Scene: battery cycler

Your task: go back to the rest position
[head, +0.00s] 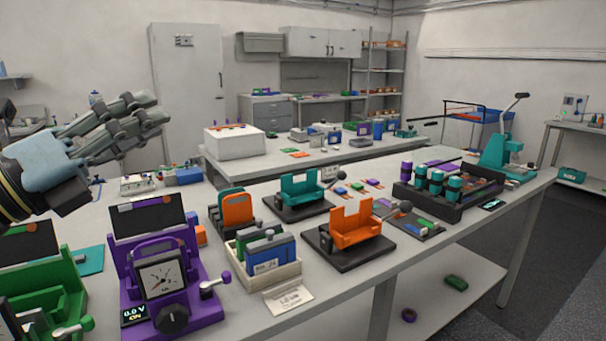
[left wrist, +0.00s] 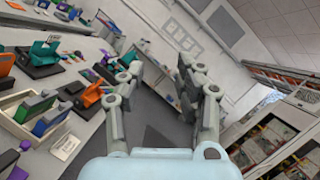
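My left gripper (head: 152,110) is raised at the left of the head view, above the bench and apart from everything on it. Its fingers point to the right. My right gripper is in neither view.
The near bench (head: 440,252) carries a purple gauge device (head: 170,285), a green device (head: 45,290), a box of battery packs (head: 265,260), an orange cradle (head: 350,225), a teal cradle (head: 305,190) and a teal press (head: 503,150). Space around the raised gripper looks clear.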

